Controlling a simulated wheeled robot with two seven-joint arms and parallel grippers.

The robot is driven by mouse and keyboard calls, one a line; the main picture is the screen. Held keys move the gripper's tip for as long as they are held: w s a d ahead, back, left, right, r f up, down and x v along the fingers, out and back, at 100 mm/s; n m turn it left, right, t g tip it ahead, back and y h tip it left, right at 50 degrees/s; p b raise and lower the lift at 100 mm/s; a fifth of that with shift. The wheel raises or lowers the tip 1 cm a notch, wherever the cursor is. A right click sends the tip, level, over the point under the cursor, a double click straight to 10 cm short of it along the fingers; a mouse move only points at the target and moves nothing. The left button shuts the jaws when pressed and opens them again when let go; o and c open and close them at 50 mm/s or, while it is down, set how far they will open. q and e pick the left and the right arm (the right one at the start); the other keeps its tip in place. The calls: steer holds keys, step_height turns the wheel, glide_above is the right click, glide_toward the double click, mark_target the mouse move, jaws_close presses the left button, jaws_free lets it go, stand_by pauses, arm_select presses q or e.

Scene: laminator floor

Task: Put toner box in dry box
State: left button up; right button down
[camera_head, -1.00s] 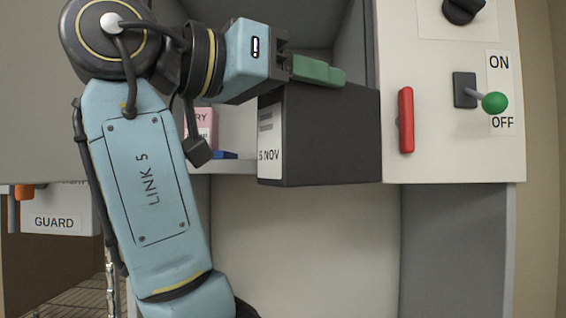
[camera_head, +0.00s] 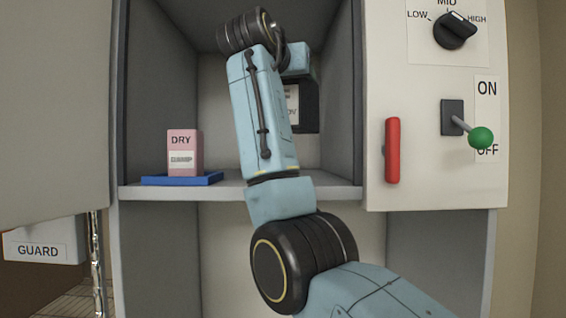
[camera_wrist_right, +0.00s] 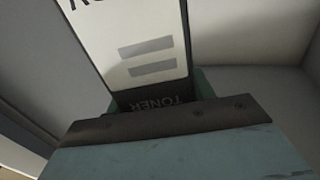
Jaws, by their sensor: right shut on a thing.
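The toner box (camera_head: 308,105) is black with a white label. It is inside the open cabinet compartment (camera_head: 222,105), partly hidden behind my right arm, and appears raised above the compartment floor. In the right wrist view, the toner box (camera_wrist_right: 145,50) shows a white label and the word TONER. My right gripper (camera_wrist_right: 165,104) is shut on the end of the box by that word. In the head view its fingers are hidden. No separate thing labelled dry box shows; a pink carton (camera_head: 185,153) reads DRY on top. My left gripper is not in view.
The pink carton stands on a blue tray (camera_head: 213,178) at the compartment's left front. A grey panel (camera_head: 55,100) stands at left. A red handle (camera_head: 392,150), a green-knobbed lever (camera_head: 480,138) and a dial (camera_head: 455,30) are on the right panel. The shelf between tray and arm is clear.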

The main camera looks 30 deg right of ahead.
mark_target(294, 124)
step_height(294, 124, down, 4)
steer(key=shift+d+f+b, duration=0.1)
steer(key=shift+f+b, duration=0.15)
steer(key=shift+b, duration=0.05)
steer(key=shift+f, duration=2.55)
steer(key=shift+f, duration=0.1)
steer(key=shift+f, duration=0.15)
steer(key=c, duration=0.6)
jaws_free()
